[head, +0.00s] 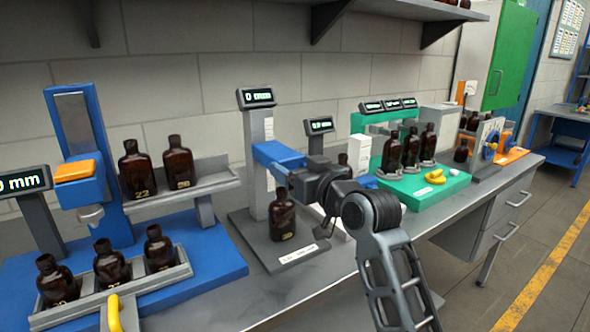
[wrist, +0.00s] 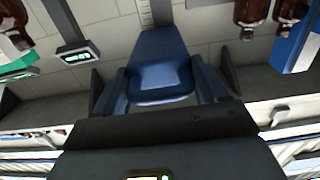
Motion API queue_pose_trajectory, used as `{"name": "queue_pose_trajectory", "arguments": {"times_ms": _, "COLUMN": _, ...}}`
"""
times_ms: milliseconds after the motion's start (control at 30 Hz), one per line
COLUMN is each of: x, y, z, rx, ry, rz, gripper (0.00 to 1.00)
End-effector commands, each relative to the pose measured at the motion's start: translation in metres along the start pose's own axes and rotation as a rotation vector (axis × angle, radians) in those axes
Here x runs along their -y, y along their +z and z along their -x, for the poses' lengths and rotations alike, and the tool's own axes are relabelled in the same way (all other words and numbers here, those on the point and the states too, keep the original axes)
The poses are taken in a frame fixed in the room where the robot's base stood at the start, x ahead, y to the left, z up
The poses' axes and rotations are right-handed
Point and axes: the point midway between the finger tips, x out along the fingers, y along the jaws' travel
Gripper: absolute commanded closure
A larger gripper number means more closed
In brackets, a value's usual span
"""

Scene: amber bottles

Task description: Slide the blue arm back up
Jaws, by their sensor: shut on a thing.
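The blue arm (head: 278,154) sticks out from a grey upright post (head: 258,170) in the middle of the bench. An amber bottle (head: 282,218) stands upright on the grey base below the arm's outer end. My gripper (head: 300,172) reaches in from the right and is shut on the blue arm. My gripper's body hides part of the arm in the head view.
A display (head: 256,98) tops the post. Another blue stand (head: 92,170) with several amber bottles on trays is at left. A shelf (head: 380,8) hangs above.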

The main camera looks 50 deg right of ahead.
Motion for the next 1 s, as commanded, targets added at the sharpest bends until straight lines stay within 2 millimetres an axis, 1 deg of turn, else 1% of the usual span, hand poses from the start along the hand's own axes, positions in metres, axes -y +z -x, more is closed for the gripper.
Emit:
{"name": "queue_pose_trajectory", "arguments": {"times_ms": 33, "x": -0.004, "y": -0.006, "z": 0.001, "rx": -0.017, "ry": 0.009, "rz": 0.003, "gripper": 0.83}}
{"name": "queue_pose_trajectory", "arguments": {"times_ms": 133, "x": -0.004, "y": -0.007, "z": 0.001, "rx": -0.019, "ry": 0.01, "rz": 0.003, "gripper": 0.83}}
{"name": "queue_pose_trajectory", "arguments": {"times_ms": 167, "x": -0.004, "y": -0.007, "z": 0.001, "rx": -0.02, "ry": 0.01, "rz": 0.003, "gripper": 0.26}}
{"name": "queue_pose_trajectory", "arguments": {"times_ms": 233, "x": -0.004, "y": -0.007, "z": 0.001, "rx": -0.019, "ry": 0.009, "rz": 0.002, "gripper": 0.2}}
{"name": "queue_pose_trajectory", "arguments": {"times_ms": 633, "x": -0.002, "y": -0.004, "z": 0.0, "rx": -0.012, "ry": 0.004, "rz": 0.001, "gripper": 0.2}}
{"name": "queue_pose_trajectory", "arguments": {"times_ms": 733, "x": -0.001, "y": -0.003, "z": 0.003, "rx": -0.012, "ry": 0.003, "rz": 0.001, "gripper": 0.2}}
{"name": "queue_pose_trajectory", "arguments": {"times_ms": 867, "x": -0.002, "y": -0.002, "z": 0.017, "rx": -0.012, "ry": 0.004, "rz": 0.0, "gripper": 0.2}}
{"name": "queue_pose_trajectory", "arguments": {"times_ms": 1000, "x": -0.002, "y": -0.001, "z": 0.04, "rx": -0.012, "ry": 0.005, "rz": 0.0, "gripper": 0.2}}
